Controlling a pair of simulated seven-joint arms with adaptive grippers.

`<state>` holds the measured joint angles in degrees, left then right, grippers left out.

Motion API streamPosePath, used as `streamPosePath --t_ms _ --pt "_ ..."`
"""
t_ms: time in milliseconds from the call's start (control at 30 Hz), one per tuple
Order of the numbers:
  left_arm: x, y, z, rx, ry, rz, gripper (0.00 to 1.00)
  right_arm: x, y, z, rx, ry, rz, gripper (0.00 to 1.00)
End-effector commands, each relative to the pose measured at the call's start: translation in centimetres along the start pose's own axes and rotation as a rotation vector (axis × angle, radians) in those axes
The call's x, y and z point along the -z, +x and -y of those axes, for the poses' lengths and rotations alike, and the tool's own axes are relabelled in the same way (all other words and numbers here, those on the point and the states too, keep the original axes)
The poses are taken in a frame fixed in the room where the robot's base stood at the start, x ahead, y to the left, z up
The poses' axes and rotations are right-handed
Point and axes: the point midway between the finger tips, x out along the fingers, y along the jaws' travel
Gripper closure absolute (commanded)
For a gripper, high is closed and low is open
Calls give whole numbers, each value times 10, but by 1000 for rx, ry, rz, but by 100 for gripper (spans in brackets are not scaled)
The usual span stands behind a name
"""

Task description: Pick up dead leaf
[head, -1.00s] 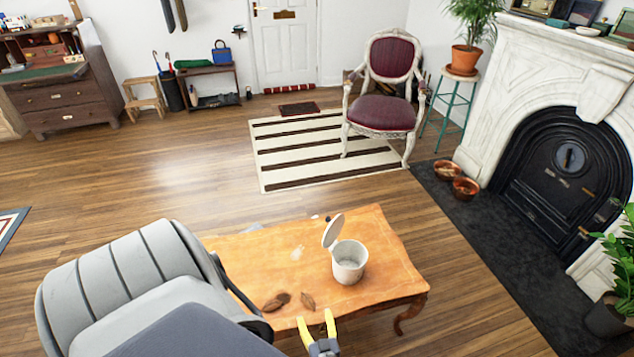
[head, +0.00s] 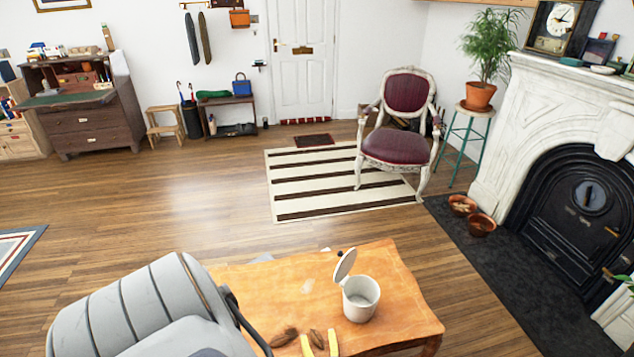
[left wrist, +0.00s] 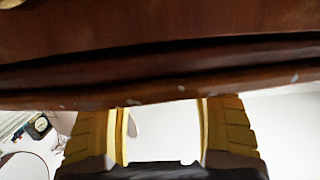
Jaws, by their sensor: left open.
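Two brown dead leaves lie on the orange-brown wooden table in the head view, one at left (head: 284,336) and one at right (head: 316,337). The yellow fingers of my left gripper (head: 320,344) show at the bottom edge, spread apart, close by the right leaf. I cannot tell whether they touch it. In the left wrist view the open gripper (left wrist: 162,135) has nothing between its fingers, and no leaf shows there. A white lidded pot (head: 361,300) stands on the table with its lid raised. My right gripper is not in view.
The wooden table (head: 405,305) has bare room left of the pot. A dark red-brown edge (left wrist: 160,75) crosses the left wrist view just beyond the fingertips, probably the table's. A red chair (head: 398,146) and the fireplace (head: 575,200) stand farther back.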

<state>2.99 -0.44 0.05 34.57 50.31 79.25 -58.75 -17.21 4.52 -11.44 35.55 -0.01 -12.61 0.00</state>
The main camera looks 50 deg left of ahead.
Motion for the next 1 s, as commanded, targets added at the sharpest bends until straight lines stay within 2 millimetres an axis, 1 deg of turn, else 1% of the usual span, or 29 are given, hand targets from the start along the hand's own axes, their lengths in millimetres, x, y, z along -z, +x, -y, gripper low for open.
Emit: streamPosePath --t_ms 33,67,400,500,933,967,1000 --pt "0 0 0 0 0 0 36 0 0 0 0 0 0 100" --pt "0 0 0 0 0 0 39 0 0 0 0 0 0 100" --pt "0 0 0 0 0 0 78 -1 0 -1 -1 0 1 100" --pt "0 0 0 0 0 0 80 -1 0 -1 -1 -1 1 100" --pt "1 -1 0 0 -1 0 81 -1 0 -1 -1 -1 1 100" --pt "1 -1 -1 0 -1 0 84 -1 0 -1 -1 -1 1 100" --pt "2 -1 -1 0 -2 0 84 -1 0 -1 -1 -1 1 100"
